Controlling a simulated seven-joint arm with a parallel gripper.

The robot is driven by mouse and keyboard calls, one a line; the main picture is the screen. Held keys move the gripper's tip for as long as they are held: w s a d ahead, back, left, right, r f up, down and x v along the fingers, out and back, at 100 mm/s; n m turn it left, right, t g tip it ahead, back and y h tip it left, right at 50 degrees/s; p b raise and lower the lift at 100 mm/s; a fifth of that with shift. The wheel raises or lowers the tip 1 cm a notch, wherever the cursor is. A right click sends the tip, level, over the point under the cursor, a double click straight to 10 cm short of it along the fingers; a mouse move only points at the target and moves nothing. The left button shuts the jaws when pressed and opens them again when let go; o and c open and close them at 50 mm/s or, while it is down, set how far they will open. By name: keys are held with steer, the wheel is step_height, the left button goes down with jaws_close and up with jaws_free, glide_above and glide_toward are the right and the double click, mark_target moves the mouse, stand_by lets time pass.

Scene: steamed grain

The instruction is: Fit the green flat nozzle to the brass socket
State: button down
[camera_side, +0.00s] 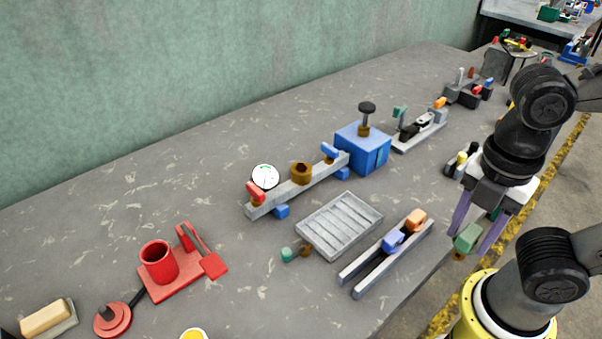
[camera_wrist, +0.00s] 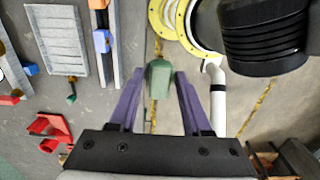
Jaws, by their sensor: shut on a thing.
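My gripper (camera_side: 468,243) has purple fingers and is shut on the green flat nozzle (camera_side: 467,237), holding it in the air off the table's right front edge. In the wrist view the nozzle (camera_wrist: 159,77) sits between the fingertips (camera_wrist: 159,86). A little brass shows at its lower end. The brass socket (camera_side: 301,173) stands on a grey bar (camera_side: 284,192), between a white-faced gauge (camera_side: 265,176) and a blue-handled valve (camera_side: 330,151). The socket is far to the left of my gripper, and its top looks free. The socket is not clear in the wrist view.
A slotted grey tray (camera_side: 340,226) and a two-rail holder (camera_side: 360,272) with blue and orange blocks lie between gripper and bar. A round green nozzle (camera_side: 287,254) lies beside the tray. A blue box (camera_side: 362,149) with a black knob stands at the bar's right end.

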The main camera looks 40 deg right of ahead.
stand_by(0.4)
steer(key=shift+n, duration=0.7)
steer(key=w+a+r+n, duration=0.3)
steer(key=w+r+n, duration=0.2)
steer(key=w, duration=0.4)
steer(key=w+a+r+n, duration=0.3)
steer(key=w+r+n, duration=0.2)
steer(key=w, duration=0.5)
steer(key=w+d+f+n, duration=0.1)
steer(key=w+f, duration=0.1)
steer(key=w, duration=0.6)
steer(key=w+d+f, duration=0.2)
steer(key=w+f, duration=0.1)
steer(key=w, duration=0.5)
steer(key=shift+w+d+f, duration=0.3)
steer(key=shift+w+f, duration=0.05)
steer(key=shift+f, duration=1.05)
steer(key=shift+w+d+f, duration=0.3)
steer(key=shift+f, duration=1.15)
steer(key=shift+w+d+f, duration=0.3)
steer(key=shift+w+f, duration=0.05)
steer(key=shift+f, duration=1.05)
steer(key=shift+f, duration=1.9)
